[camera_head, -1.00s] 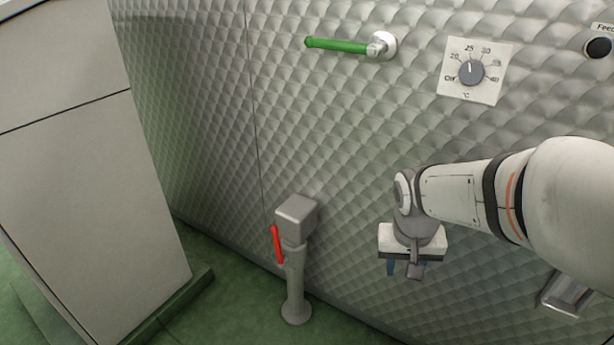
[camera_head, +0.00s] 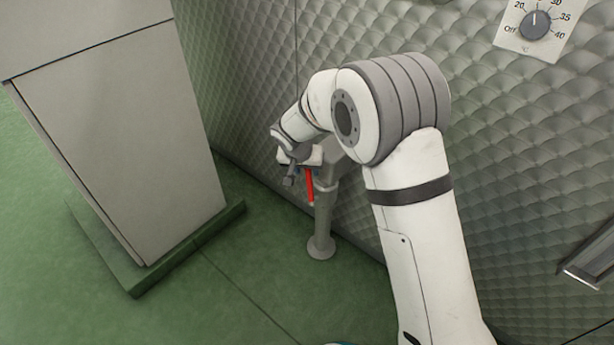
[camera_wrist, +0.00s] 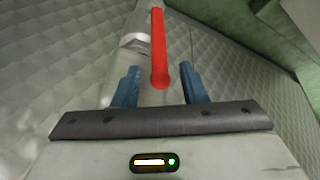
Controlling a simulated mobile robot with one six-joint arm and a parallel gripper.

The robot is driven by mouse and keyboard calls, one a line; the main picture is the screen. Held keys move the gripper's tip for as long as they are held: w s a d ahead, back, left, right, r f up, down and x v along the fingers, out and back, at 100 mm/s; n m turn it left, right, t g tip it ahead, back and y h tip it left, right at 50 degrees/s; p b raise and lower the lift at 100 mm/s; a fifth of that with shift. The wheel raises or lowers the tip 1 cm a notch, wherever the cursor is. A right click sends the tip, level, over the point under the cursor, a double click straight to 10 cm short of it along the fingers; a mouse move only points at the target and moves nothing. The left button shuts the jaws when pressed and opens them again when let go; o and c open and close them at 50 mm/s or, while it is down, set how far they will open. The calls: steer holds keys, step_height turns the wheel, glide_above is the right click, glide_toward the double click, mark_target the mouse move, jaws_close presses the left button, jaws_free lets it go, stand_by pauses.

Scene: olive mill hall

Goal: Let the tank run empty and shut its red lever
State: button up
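The red lever (camera_head: 309,186) hangs steeply down at the side of a short grey post (camera_head: 322,225) by the quilted metal wall. My gripper (camera_head: 291,178) is just left of the lever in the head view, and my wrist hides part of the post's head. In the wrist view the red lever (camera_wrist: 158,45) points toward me, its rounded end between my two blue fingers. The fingers are open, with gaps seen on both sides of the lever. Whether the quilted wall (camera_head: 510,160) is the tank's side, and how full it is, I cannot tell.
A temperature dial (camera_head: 535,25) is on the wall at the upper right. A metal bracket (camera_head: 590,262) juts out at the lower right. A large beige cabinet (camera_head: 120,130) on a green plinth stands left of the post. Green floor (camera_head: 235,285) lies clear before the post.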

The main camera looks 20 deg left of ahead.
mark_target(310, 187)
steer(key=shift+b+x, duration=0.6)
steer(key=shift+x, duration=1.75)
steer(key=shift+c, duration=0.2)
jaws_close()
steer(key=shift+w+a, duration=0.1)
